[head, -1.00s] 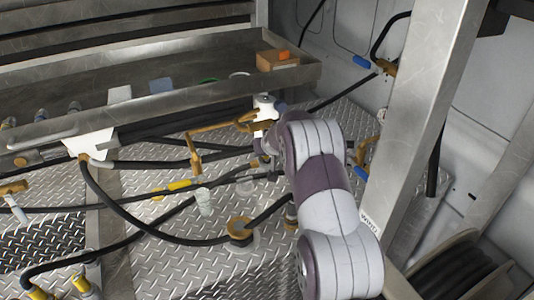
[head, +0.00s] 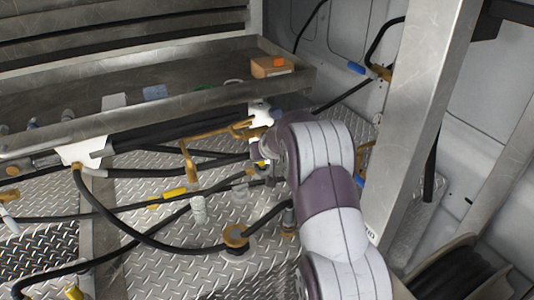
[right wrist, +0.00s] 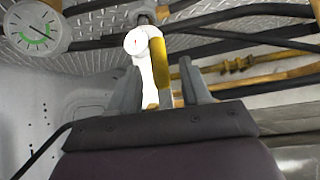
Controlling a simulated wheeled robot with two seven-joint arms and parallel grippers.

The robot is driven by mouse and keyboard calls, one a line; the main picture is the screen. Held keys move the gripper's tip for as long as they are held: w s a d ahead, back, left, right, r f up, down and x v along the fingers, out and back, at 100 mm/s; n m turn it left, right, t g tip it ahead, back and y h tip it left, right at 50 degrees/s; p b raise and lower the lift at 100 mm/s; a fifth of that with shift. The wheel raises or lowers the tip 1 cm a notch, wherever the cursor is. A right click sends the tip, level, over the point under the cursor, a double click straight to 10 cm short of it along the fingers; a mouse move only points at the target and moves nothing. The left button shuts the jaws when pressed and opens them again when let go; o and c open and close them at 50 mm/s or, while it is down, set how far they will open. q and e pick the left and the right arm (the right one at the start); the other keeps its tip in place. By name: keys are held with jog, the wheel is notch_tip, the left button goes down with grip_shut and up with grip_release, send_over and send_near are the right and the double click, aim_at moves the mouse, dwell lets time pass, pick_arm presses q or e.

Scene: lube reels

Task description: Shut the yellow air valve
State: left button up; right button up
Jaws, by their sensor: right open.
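In the right wrist view a yellow lever (right wrist: 187,78) stands beside a white fitting (right wrist: 150,60). My right gripper (right wrist: 160,92) is open, with one finger on either side of the fitting and lever; I cannot tell whether a finger touches them. In the head view the white fitting (head: 261,115) and a brass-yellow pipe piece (head: 215,132) show below the tray edge. My right gripper (head: 266,146) is there, mostly hidden behind my own wrist. The lever cannot be made out clearly in the head view. My left gripper is not in view.
A metal tray (head: 200,105) runs above the work area and holds an orange-topped box (head: 270,66). Black hoses (head: 150,240) cross the tread plate. Yellow sleeves (head: 172,193) sit on one line. A metal post (head: 425,110) stands at right. A round gauge (right wrist: 36,25) shows in the wrist view.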

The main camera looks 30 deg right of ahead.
jog(key=v, duration=0.8)
jog(key=shift+b, duration=0.3)
jog(key=shift+s+a+r, duration=0.1)
jog(key=shift+s, duration=0.05)
jog(key=s+a+f+n+g+y, duration=0.1)
jog(key=s+a+f, duration=0.4)
jog(key=s+a, duration=0.5)
jog(key=s+a+f+n+g+y, duration=0.1)
jog(key=s+a+f+n+g, duration=0.1)
jog(key=s+a+f+g, duration=0.4)
jog(key=s+a, duration=0.4)
jog(key=s, duration=0.4)
jog(key=shift+f+n+y, duration=0.3)
jog(key=shift+f+n, duration=0.05)
jog(key=shift+n, duration=0.05)
jog(key=shift+s, duration=0.1)
